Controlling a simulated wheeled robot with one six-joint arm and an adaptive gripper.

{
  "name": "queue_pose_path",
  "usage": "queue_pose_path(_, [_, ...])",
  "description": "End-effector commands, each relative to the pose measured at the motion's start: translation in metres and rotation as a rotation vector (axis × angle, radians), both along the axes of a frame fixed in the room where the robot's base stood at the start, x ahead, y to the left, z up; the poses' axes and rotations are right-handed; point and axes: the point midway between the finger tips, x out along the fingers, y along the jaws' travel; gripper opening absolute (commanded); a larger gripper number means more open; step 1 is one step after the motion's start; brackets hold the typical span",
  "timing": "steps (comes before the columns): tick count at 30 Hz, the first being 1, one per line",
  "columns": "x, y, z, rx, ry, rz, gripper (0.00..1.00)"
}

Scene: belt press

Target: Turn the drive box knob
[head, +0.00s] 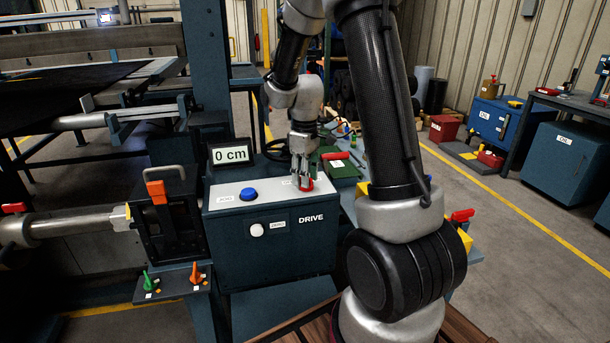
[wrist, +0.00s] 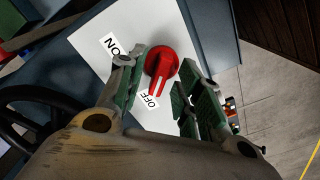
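The drive box (head: 270,255) is a dark blue cabinet marked DRIVE with a pale top panel. A red knob (head: 307,185) sits at the right end of that panel. My gripper (head: 303,178) points down at the knob. In the wrist view my gripper (wrist: 167,72) is open, with one finger on each side of the knob and gaps showing. It holds nothing. Contact with the knob cannot be told.
A blue button (head: 248,194) is on the same panel and a white button (head: 257,230) on the box front. A black handwheel (wrist: 25,110) is close to my gripper. Green and orange pieces (head: 195,273) stand on a front-left ledge.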

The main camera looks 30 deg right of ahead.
Motion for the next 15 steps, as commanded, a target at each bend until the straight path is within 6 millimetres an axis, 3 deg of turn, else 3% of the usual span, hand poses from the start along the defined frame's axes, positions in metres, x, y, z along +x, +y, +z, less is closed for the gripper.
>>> queue_pose_path(8, [0.000,0.000,0.003,0.000,-0.001,-0.001,0.35])
queue_pose_path(11, [0.001,0.000,0.015,0.000,-0.002,-0.001,0.35])
queue_pose_path(15, [0.001,0.000,0.044,-0.001,-0.005,-0.001,0.35])
